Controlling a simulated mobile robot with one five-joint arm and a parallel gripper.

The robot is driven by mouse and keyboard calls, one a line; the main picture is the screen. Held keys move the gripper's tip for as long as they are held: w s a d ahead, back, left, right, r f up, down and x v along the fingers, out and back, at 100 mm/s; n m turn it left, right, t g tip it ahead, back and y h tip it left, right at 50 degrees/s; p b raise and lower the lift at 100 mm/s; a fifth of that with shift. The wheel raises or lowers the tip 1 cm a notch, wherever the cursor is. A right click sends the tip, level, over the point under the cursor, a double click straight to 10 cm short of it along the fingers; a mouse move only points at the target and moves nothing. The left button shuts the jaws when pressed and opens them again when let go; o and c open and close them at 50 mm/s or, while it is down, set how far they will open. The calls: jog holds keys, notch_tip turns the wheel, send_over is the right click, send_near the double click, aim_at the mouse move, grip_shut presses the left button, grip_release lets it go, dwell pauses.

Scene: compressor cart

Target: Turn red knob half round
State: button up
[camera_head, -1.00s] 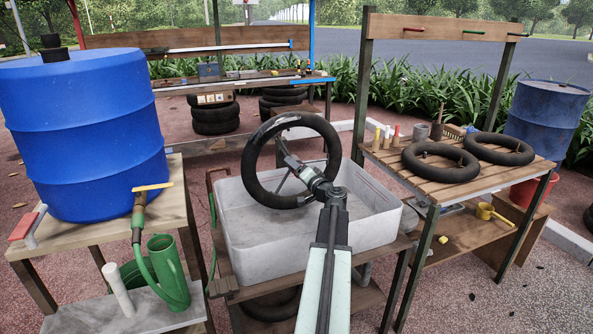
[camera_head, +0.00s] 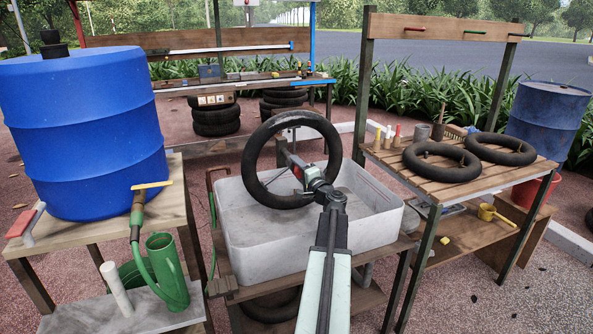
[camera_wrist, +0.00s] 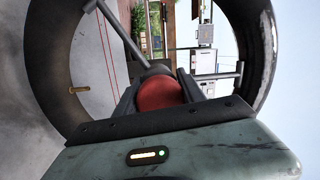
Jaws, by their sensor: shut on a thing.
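The round red knob (camera_wrist: 160,93) shows in the wrist view between the two dark fingers of my gripper (camera_wrist: 168,88), which is shut on it. A grey rod (camera_wrist: 122,35) runs from beside the knob to the upper left, and a bar with a crosspiece (camera_wrist: 215,76) extends to the right. A black rubber ring (camera_wrist: 45,75) surrounds them. In the head view my gripper (camera_head: 293,164) reaches into the opening of the upright black ring (camera_head: 252,165). The knob is mostly hidden there by my gripper and wrist.
The ring stands over a white basin (camera_head: 265,245). A slatted table (camera_head: 440,195) with two more black rings and small bottles is at the right. A blue barrel (camera_head: 80,130) and green watering can (camera_head: 165,270) are at the left.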

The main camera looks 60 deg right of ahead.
jog(key=o, duration=1.3)
jog(key=shift+o, duration=0.2)
jog(key=shift+s, duration=0.1)
jog(key=v, duration=0.7)
jog(key=shift+s+a+b, duration=0.2)
jog(key=shift+a+b, duration=0.05)
jog(key=shift+b, duration=0.05)
jog(key=shift+s+d, duration=0.1)
